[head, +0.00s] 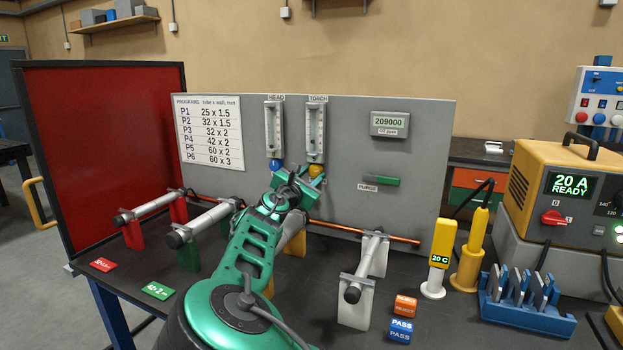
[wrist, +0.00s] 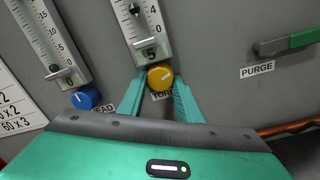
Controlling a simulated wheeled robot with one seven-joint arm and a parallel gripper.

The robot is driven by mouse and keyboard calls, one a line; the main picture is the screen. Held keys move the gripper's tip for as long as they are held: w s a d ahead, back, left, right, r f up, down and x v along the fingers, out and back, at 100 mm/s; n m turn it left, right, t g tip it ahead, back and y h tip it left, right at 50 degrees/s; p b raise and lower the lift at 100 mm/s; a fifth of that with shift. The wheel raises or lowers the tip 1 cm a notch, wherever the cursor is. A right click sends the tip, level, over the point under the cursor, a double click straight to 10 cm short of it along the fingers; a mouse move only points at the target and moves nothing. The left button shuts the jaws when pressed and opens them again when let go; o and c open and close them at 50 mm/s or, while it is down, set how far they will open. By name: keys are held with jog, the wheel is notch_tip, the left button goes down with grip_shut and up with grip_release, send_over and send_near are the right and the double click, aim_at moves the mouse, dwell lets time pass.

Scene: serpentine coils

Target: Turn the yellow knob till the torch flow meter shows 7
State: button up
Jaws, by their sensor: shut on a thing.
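The yellow knob (wrist: 160,77) sits under the torch flow meter (wrist: 145,30) in the wrist view, with a pale pointer line slanting across its face. My gripper (wrist: 160,92) has one green finger on each side of the knob and is shut on it. The box at the foot of the torch meter appears to read 5, and a dark float shows near the top edge of the picture. In the head view, the torch meter (head: 316,130) stands on the grey panel, and the knob (head: 317,170) is partly hidden by my gripper (head: 303,178).
The blue knob (wrist: 86,97) of the head meter (wrist: 45,38) is close on the left. The green purge handle (wrist: 303,39) is on the right. A copper tube (head: 395,238) runs along the panel's foot. Tube stands (head: 365,275) stand on the bench.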

jog(key=o, duration=1)
jog(key=shift+o, duration=0.2)
jog(key=v, duration=1)
jog(key=shift+s+a+f, duration=0.1)
jog(key=shift+s+a, duration=0.1)
jog(key=shift+s, duration=0.15)
